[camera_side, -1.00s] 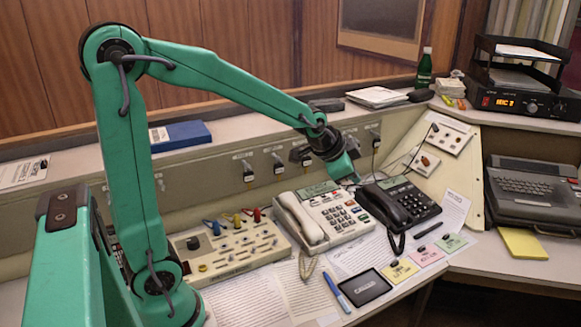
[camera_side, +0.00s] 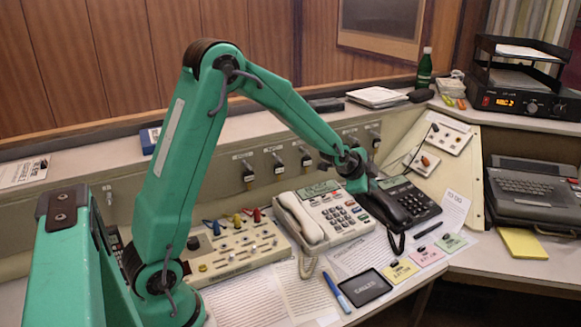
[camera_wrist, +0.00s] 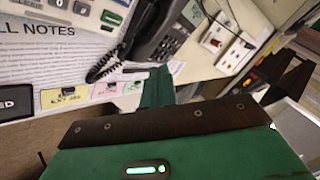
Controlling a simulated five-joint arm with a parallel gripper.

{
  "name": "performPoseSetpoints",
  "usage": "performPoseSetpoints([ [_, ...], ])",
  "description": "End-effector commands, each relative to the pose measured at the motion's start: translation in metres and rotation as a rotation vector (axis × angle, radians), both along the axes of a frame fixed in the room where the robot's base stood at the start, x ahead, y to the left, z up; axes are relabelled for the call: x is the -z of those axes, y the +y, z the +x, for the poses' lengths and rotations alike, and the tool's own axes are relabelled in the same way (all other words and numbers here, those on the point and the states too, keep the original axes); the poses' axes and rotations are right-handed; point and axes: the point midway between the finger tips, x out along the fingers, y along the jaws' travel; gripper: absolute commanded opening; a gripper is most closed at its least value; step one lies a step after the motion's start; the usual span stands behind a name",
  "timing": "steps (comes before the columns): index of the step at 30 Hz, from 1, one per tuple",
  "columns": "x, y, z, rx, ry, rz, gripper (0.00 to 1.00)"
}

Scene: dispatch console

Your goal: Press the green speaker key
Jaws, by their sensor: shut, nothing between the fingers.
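The white desk phone (camera_side: 318,222) stands on the console with its handset at the left and a keypad with coloured keys at the right. In the wrist view, a corner of this phone shows at the top left, with a green key (camera_wrist: 111,18) among its other keys. In the side view, that key is too small to tell apart. My gripper (camera_side: 359,188) is shut and empty, above the gap between the white phone and the black phone (camera_side: 402,203). In the wrist view, its green finger (camera_wrist: 158,86) points toward the black phone and is apart from the green key.
A switch panel (camera_side: 205,266) lies left of the white phone. Printed sheets, coloured note cards (camera_side: 400,271), a pen and a dark tablet (camera_side: 366,288) lie in front. Plugs and sockets (camera_side: 249,176) line the wall behind. A typewriter (camera_side: 530,187) stands at the right.

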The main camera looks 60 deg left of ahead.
Motion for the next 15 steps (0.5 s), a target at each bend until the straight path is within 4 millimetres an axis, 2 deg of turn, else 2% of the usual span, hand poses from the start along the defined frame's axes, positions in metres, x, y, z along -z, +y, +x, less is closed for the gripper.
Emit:
performPoseSetpoints([
  [15,0.0051,0.0007,-0.0002,-0.001,0.002,0.000,0.00],
])
